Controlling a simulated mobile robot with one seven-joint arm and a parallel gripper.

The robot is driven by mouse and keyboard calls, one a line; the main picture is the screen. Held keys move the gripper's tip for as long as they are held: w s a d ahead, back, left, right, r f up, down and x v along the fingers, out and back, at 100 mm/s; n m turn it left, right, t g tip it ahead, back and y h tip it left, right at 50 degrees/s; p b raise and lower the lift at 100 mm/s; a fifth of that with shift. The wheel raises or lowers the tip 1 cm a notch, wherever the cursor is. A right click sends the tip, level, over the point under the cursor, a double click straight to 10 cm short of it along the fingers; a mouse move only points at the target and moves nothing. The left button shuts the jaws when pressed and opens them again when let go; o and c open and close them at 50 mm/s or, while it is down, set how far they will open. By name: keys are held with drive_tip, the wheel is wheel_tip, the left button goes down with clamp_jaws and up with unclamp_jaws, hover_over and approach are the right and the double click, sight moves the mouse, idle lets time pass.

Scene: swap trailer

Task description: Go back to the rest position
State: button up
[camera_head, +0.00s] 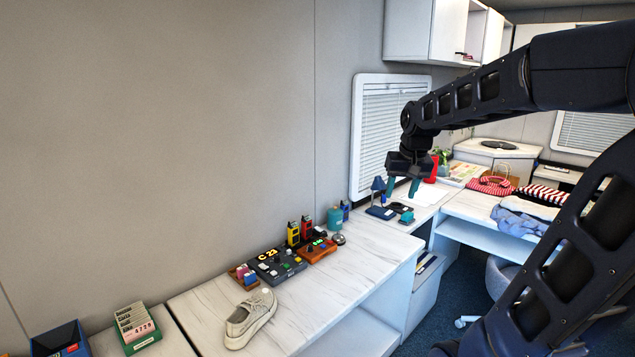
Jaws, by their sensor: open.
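My gripper (402,188) hangs from the end of my dark arm, over the far part of the white marbled counter. Its two teal fingers point down and stand apart, with nothing seen between them. Below it, on the counter, are a small blue lamp (377,187) with a dark base and a small teal item (407,217). The fingertips look close to these in the picture; I cannot tell the exact gap.
The counter (215,308) carries a pale shoe (250,318), a black console (277,264), an orange device (316,250) and a green card box (136,327). Folded clothes (525,215) lie at right. A window (377,135) and wall cabinets (447,30) bound the back.

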drive_tip(key=s+d+f, duration=0.1)
drive_tip(key=s+d, duration=0.1)
drive_tip(key=s, duration=0.5)
drive_tip(key=s+d+f+t, duration=0.1)
drive_tip(key=s+d+f, duration=0.1)
drive_tip(key=s, duration=0.6)
drive_tip(key=shift+d+f+h, duration=0.3)
drive_tip(key=shift+d+h, duration=0.1)
drive_tip(key=shift+d, duration=0.3)
drive_tip(key=shift+w, duration=0.1)
idle(0.9)
